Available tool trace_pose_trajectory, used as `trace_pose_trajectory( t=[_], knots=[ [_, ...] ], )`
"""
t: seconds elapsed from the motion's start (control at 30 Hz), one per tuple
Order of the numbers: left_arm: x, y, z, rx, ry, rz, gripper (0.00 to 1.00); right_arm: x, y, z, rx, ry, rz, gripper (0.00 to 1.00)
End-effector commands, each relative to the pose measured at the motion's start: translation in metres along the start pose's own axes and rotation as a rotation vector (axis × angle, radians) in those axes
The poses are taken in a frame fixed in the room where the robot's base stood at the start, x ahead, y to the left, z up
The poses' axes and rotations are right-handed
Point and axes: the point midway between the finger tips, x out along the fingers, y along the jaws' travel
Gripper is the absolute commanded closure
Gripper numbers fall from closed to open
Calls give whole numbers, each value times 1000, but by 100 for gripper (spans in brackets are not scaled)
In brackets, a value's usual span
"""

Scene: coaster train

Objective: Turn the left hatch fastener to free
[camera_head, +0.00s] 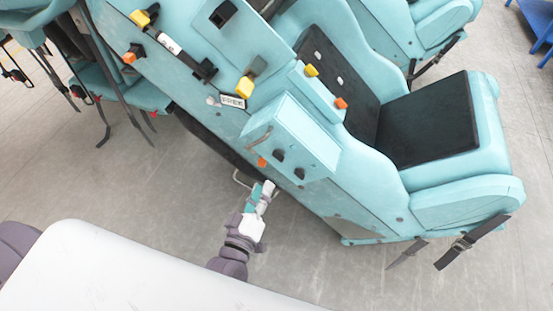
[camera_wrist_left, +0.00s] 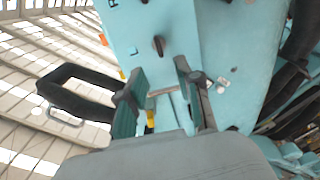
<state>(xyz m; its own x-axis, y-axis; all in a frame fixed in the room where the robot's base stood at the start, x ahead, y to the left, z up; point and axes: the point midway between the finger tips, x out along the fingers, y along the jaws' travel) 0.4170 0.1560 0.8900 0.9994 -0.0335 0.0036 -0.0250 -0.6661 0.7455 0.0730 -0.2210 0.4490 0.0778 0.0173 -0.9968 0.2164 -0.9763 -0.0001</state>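Two dark knobs sit on the face of a light-blue box (camera_head: 300,135) on the coaster car in the head view. One knob (camera_head: 278,155) is upper left and the other (camera_head: 299,173) lower right; their letters are unreadable there. In the left wrist view, the left hatch fastener (camera_wrist_left: 158,45) is a dark knob beside the letter L. The R knob (camera_wrist_left: 145,2) is cut by the top edge. My left gripper (camera_head: 268,188) is below the box. Its fingers (camera_wrist_left: 161,70) are spread, with nothing between them, just short of the L knob. My right gripper is not visible.
A black-padded loop handle (camera_wrist_left: 75,93) stands left of my left fingers. An orange part (camera_head: 262,162) is on the box edge. The car (camera_head: 360,215) with black seats fills the right; hanging straps (camera_head: 462,247) lie beyond. Bare floor (camera_head: 320,265) is in front.

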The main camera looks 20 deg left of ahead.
Motion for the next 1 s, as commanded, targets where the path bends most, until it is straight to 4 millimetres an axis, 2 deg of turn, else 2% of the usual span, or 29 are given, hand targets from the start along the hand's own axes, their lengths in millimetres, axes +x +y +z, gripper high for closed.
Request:
trace_pose_trajectory(
  t=[0.03, 0.2, 0.4, 0.6, 0.87, 0.9, 1.0],
  knots=[
    [13, 3, -3, -1, 4, 2, 66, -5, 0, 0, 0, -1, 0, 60],
    [50, 3, -2, 0, 2, 2, 66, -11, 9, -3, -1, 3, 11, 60],
    [81, 1, -1, 0, -1, 0, 66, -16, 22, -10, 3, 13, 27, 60],
    [95, 0, 0, 0, -1, -1, 66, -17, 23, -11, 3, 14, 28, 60],
    [96, 0, 1, 0, -2, -1, 66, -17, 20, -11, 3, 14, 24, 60],
    [96, 0, 1, 0, -2, -1, 67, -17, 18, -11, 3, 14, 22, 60],
    [96, 0, 1, 1, -2, -1, 84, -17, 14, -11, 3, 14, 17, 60]
  ],
)
